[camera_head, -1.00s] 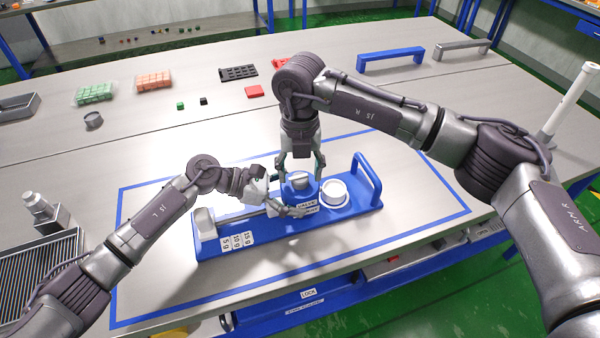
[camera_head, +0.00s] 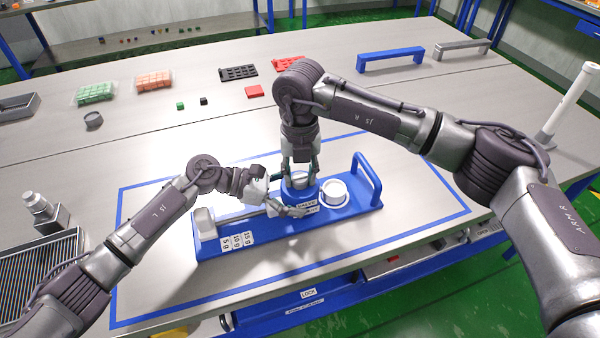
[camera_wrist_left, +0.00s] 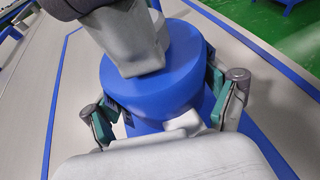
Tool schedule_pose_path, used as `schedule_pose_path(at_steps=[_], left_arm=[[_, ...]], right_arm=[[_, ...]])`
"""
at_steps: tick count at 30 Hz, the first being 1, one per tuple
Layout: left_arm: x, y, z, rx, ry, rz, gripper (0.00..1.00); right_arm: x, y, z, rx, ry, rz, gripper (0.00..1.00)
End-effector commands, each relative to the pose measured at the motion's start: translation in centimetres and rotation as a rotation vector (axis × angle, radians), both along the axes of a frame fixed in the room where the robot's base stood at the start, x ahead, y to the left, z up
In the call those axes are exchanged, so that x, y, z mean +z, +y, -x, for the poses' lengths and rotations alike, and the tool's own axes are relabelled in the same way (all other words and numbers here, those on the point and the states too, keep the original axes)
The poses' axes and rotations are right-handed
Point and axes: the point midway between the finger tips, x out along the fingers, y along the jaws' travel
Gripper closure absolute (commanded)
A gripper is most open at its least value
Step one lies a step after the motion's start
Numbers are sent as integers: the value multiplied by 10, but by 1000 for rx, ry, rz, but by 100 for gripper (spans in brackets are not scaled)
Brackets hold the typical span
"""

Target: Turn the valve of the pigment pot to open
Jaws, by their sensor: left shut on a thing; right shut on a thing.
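The blue pigment pot (camera_head: 299,185) stands on the blue metering base (camera_head: 350,207), inside the blue outline on the table. My left gripper (camera_head: 288,206) is shut on the pot from the front left. In the left wrist view its teal-padded fingers lie on either side of the blue pot (camera_wrist_left: 172,75). My right gripper (camera_head: 300,174) reaches down from above and is shut on the valve at the top of the pot. The fingers largely hide the valve in the head view, so its angle cannot be told. A grey part (camera_wrist_left: 130,40) covers the pot's top in the left wrist view.
A white round cup (camera_head: 333,193) sits right of the pot, beside the base's blue handle (camera_head: 368,178). Labels for 5, 10 and 15 g (camera_head: 237,241) are at the base's front left, near a grey block (camera_head: 205,222).

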Motion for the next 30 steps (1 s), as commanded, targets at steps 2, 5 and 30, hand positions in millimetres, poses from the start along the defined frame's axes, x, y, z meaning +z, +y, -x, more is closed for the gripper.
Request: schedule_pose_path(at_steps=[2,5,30], left_arm=[[0,0,0,1,0,0,83],[0,0,0,1,0,0,83],[0,0,0,1,0,0,83]], right_arm=[[0,0,0,16,0,1,97],[0,0,0,55,-1,1,97],[1,0,-1,790,-1,2,97]])
